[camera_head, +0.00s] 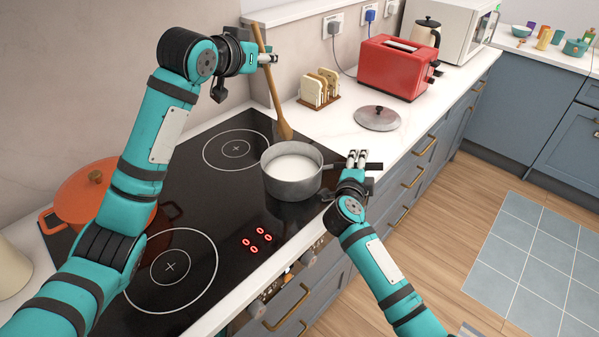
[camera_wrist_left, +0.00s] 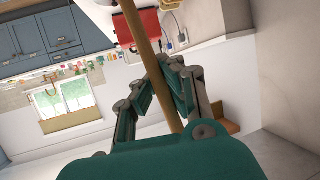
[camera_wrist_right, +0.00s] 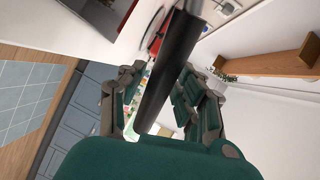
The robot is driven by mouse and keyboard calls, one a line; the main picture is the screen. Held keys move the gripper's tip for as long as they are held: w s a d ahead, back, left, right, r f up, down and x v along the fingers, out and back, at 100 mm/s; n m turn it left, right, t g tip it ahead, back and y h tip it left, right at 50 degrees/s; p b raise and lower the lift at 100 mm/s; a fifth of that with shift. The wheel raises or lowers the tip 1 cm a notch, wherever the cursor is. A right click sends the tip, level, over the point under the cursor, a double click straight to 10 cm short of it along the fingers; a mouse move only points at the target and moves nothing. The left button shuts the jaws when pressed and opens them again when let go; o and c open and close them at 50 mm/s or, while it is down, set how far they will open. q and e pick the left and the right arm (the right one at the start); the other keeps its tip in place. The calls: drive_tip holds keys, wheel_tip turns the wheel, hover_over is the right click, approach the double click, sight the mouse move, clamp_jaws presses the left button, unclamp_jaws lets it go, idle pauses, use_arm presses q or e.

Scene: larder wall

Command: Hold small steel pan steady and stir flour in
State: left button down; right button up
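The small steel pan (camera_head: 290,186) holds white liquid and stands on the black hob's right part. Its dark handle (camera_head: 374,166) points right; it also crosses the right wrist view (camera_wrist_right: 168,70). My right gripper (camera_head: 357,158) is at the handle, its fingers spread either side (camera_wrist_right: 160,85), with a gap on the left side. My left gripper (camera_head: 268,60) is shut on the wooden spoon's handle (camera_head: 259,36); the spoon also shows in the left wrist view (camera_wrist_left: 146,38). The spoon hangs nearly upright, bowl down (camera_head: 284,131), beside the pan's far rim. No separate flour container is identifiable.
An orange pot (camera_head: 85,198) stands at the hob's left, partly behind my left arm. On the counter are a steel lid (camera_head: 377,117), a toast rack (camera_head: 318,90) and a red toaster (camera_head: 396,66). The hob's front ring (camera_head: 170,267) is bare.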

drive_tip(key=v, duration=1.2)
